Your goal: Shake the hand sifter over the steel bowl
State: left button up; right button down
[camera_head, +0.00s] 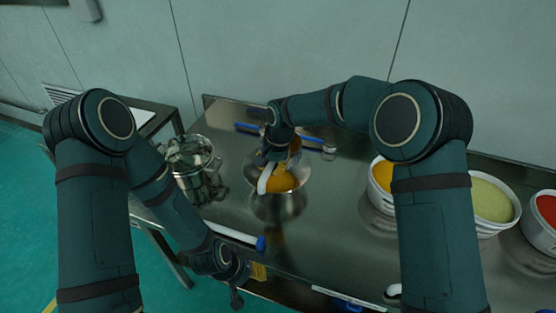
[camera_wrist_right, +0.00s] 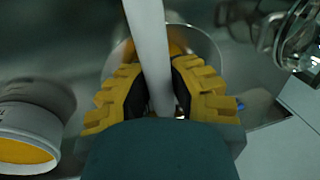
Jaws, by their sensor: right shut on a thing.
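My right gripper (camera_head: 279,155) is over the worktable at the steel bowl (camera_head: 276,208). It is shut on the white handle (camera_head: 265,178) of the hand sifter. In the right wrist view the handle (camera_wrist_right: 148,45) runs between the yellow finger pads of the gripper (camera_wrist_right: 160,100). Orange-yellow material (camera_head: 282,181) shows at the bowl, below the gripper. The sifter's mesh is mostly hidden, and I cannot tell its exact height over the bowl. My left gripper (camera_head: 238,285) is low at the table's front edge, away from the bowl; its fingers are unclear.
White tubs with yellow (camera_head: 382,177), green (camera_head: 490,200) and red (camera_head: 546,208) contents stand at the right. A white item with a blue end (camera_head: 240,238) lies near the front edge.

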jog(key=shift+d, duration=0.25)
dwell(2.0)
